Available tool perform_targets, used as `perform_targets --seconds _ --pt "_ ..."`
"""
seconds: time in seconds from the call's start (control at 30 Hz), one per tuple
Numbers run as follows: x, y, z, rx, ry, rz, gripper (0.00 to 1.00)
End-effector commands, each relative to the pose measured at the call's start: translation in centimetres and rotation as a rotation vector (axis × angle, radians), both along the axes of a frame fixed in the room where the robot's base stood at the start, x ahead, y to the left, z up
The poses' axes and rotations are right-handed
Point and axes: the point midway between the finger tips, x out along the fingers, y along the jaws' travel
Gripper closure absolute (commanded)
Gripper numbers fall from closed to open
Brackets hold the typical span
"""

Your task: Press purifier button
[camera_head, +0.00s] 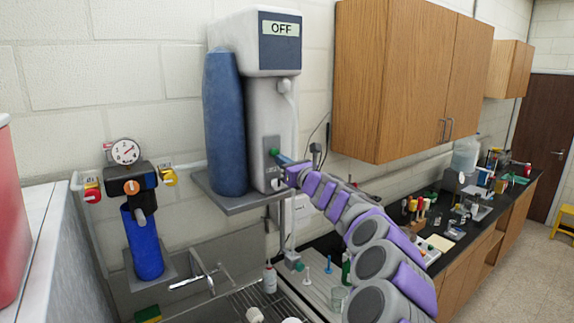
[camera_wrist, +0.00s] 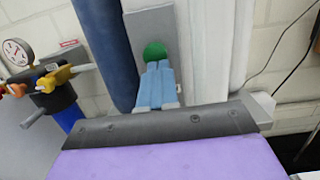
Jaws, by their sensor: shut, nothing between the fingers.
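The purifier (camera_head: 268,95) is a white unit on the wall with a dark blue cylinder (camera_head: 224,125) at its left. Its display (camera_head: 280,28) reads OFF. A green round button (camera_head: 274,152) sits on a grey panel on its front; it also shows in the wrist view (camera_wrist: 154,50). My gripper (camera_head: 284,159) is shut and empty, with light blue fingers. Its tips are just below the button in the wrist view (camera_wrist: 158,66), very close to it. I cannot tell whether they touch it. The fingers hide the lower part of the panel in the wrist view.
A grey shelf (camera_head: 238,202) holds the purifier above a sink with a faucet (camera_head: 200,278). A gauge and blue filter (camera_head: 146,243) stand at left. Wooden cabinets (camera_head: 410,80) hang at right above a cluttered dark counter. A red container (camera_head: 8,215) is at the left edge.

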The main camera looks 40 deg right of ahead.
Motion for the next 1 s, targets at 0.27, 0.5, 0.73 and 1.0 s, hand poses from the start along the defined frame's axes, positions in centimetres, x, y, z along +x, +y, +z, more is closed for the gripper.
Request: perform_targets --seconds 0.27,0.5,0.73,1.0 --pt "0.2 0.0 0.0 0.001 0.000 0.001 1.00" --pt "0.6 0.1 0.1 0.001 0.001 0.003 1.00" --pt "2.2 0.1 -0.1 0.002 0.004 0.002 1.00" --pt "2.3 0.1 -0.2 0.001 0.002 0.003 1.00"
